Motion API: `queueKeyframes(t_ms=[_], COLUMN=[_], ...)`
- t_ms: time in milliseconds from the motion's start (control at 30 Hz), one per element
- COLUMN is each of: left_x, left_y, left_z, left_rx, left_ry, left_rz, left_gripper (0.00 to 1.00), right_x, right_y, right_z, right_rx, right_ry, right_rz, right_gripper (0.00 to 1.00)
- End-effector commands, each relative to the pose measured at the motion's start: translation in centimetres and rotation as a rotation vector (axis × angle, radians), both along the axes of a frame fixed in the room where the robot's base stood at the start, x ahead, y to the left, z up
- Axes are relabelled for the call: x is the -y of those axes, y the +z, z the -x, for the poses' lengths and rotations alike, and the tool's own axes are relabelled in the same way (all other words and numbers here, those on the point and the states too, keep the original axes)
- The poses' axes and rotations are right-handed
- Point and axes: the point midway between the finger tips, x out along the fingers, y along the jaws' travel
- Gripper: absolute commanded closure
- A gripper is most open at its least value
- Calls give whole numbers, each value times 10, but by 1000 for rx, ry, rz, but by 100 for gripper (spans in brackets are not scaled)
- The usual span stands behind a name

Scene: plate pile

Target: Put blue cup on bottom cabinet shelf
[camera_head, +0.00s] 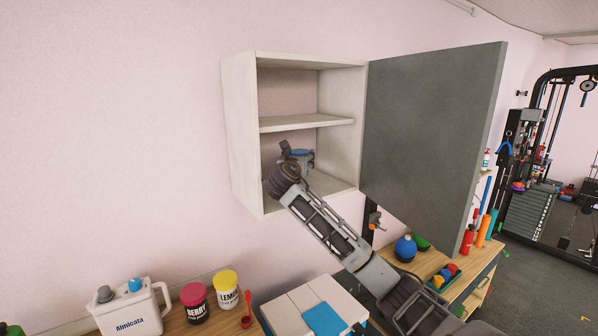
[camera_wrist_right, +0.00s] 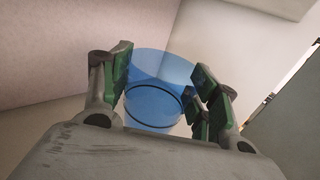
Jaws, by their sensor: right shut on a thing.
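The blue cup (camera_wrist_right: 158,85) is see-through and sits between the green finger pads of my right gripper (camera_wrist_right: 160,92) in the right wrist view. The gripper is shut on it. In the head view, my right gripper (camera_head: 296,158) is inside the bottom compartment of the open wall cabinet (camera_head: 241,130), below its middle shelf (camera_head: 305,122). Only a bit of the cup's blue (camera_head: 301,152) shows there. The gripper hides much of the cup, and I cannot tell whether it touches the cabinet floor (camera_head: 325,184). My left gripper is not in view.
The grey cabinet door (camera_head: 430,130) stands open to the right. Below are a white jug (camera_head: 130,310), a berry tub (camera_head: 195,303), a lemon tub (camera_head: 228,292) and a white box (camera_head: 310,305) on a wooden counter. The upper cabinet compartment looks empty.

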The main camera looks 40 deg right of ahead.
Motion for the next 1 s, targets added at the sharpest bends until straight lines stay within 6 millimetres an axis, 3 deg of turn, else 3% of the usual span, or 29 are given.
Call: queueKeyframes(t_ms=[633, 1000], left_x=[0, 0], left_y=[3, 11], left_z=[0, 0], left_rx=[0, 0], left_ry=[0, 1], left_rz=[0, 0], left_gripper=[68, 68], right_x=[0, 0], right_y=[-13, -43], right_z=[0, -1], right_rx=[0, -1], right_ry=[0, 1], right_rz=[0, 0], right_gripper=[63, 63])
